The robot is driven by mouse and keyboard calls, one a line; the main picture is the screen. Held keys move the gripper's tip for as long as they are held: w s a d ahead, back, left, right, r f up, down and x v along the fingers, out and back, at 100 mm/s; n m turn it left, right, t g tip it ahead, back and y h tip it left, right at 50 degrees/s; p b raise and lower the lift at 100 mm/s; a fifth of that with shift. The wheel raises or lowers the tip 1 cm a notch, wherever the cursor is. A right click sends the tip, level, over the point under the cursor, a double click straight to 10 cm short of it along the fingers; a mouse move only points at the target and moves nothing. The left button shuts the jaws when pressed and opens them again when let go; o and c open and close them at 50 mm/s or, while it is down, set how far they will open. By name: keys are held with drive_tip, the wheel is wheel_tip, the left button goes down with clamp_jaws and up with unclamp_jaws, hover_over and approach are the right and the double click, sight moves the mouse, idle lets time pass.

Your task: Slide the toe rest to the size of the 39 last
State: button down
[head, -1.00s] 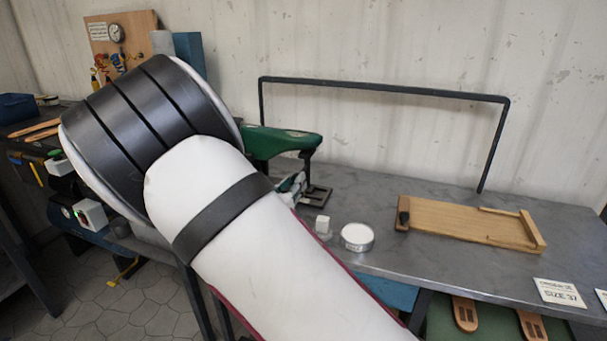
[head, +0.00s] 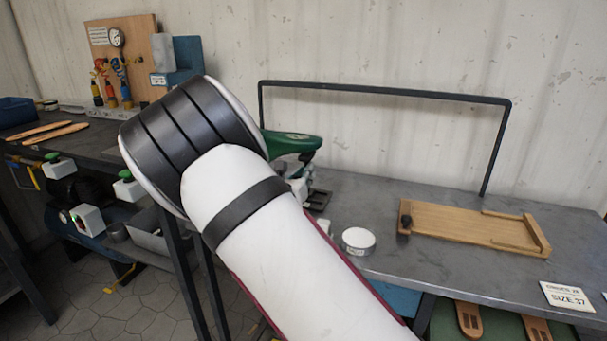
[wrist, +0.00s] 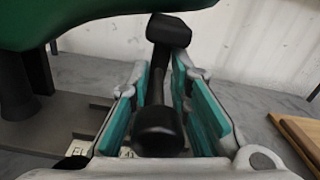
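A green last (head: 292,141) sits on a dark stand on the grey bench, partly behind my arm. Its green underside (wrist: 95,15) fills the upper left of the wrist view, and I read no size on it. A dark slotted base (wrist: 50,118) lies under it, with small white labels (wrist: 80,150) partly hidden by my gripper. A black bar with thick round ends (wrist: 162,130) stands between my gripper's teal pads (wrist: 157,105). The pads are apart, with gaps visible beside the bar. I cannot tell which part is the toe rest.
A white tin (head: 358,240) stands right of my arm. A wooden board with a black knob (head: 475,225) lies further right, near a SIZE 37 card (head: 567,296). A black rail frame (head: 385,92) stands behind. Bare bench lies between tin and board.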

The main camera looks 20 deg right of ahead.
drive_tip(key=shift+w+a+p, duration=0.3)
drive_tip(key=shift+w+a, duration=0.15)
drive_tip(key=shift+a, duration=0.2)
drive_tip(key=shift+w+a+p, duration=0.25)
drive_tip(key=shift+w+a, duration=0.2)
drive_tip(key=shift+a, duration=0.2)
drive_tip(key=c, duration=1.8)
unclamp_jaws()
drive_tip(key=shift+o, duration=0.2)
drive_tip(key=shift+s, duration=0.1)
drive_tip(key=v, duration=1.2)
